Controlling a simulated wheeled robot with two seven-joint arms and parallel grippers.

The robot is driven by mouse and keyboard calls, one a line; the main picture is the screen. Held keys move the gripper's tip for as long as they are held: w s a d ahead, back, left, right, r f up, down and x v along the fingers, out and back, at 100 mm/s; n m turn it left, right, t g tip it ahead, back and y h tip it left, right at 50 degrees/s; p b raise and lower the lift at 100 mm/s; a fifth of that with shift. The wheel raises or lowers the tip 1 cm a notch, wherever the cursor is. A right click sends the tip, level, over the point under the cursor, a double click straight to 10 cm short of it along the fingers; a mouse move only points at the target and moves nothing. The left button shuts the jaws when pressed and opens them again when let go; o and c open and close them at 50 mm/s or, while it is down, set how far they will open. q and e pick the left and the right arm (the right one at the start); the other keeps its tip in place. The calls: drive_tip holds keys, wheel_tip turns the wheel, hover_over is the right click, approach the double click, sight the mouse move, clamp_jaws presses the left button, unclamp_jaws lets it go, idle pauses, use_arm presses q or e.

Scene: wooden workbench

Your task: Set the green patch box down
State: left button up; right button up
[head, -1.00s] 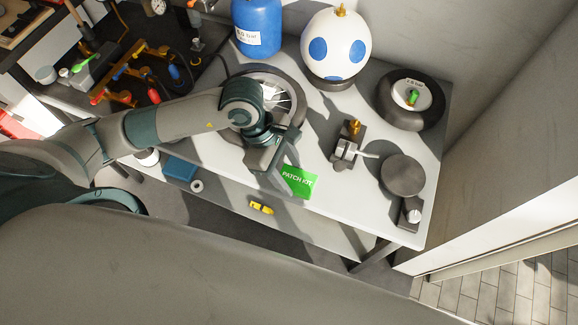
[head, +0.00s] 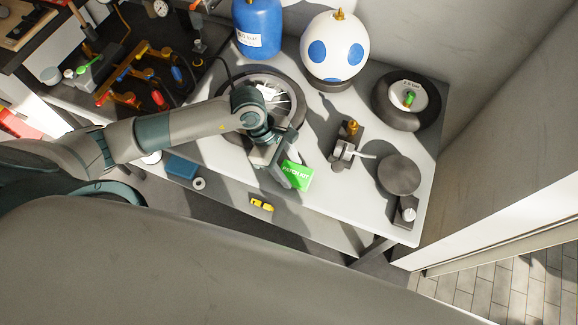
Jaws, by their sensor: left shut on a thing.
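The green patch box (head: 299,175), marked "PATCH KIT", is over the front part of the light grey bench top (head: 335,213). My left gripper (head: 284,170) reaches in from the left and is shut on the left end of the box. The fingers are partly hidden by the gripper body. I cannot tell whether the underside of the box touches the bench. My right gripper does not show.
A spoked wheel (head: 270,92) lies behind my left gripper. A metal fixture with a brass knob (head: 351,130) and a dark round disc (head: 398,174) stand to the right.

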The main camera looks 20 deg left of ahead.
use_arm(q)
drive_tip(key=shift+f, duration=0.55)
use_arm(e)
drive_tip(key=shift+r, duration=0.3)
use_arm(q)
drive_tip(key=shift+f, duration=0.15)
drive_tip(key=o, duration=1)
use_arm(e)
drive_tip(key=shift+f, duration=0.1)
use_arm(q)
drive_tip(key=shift+r, duration=0.2)
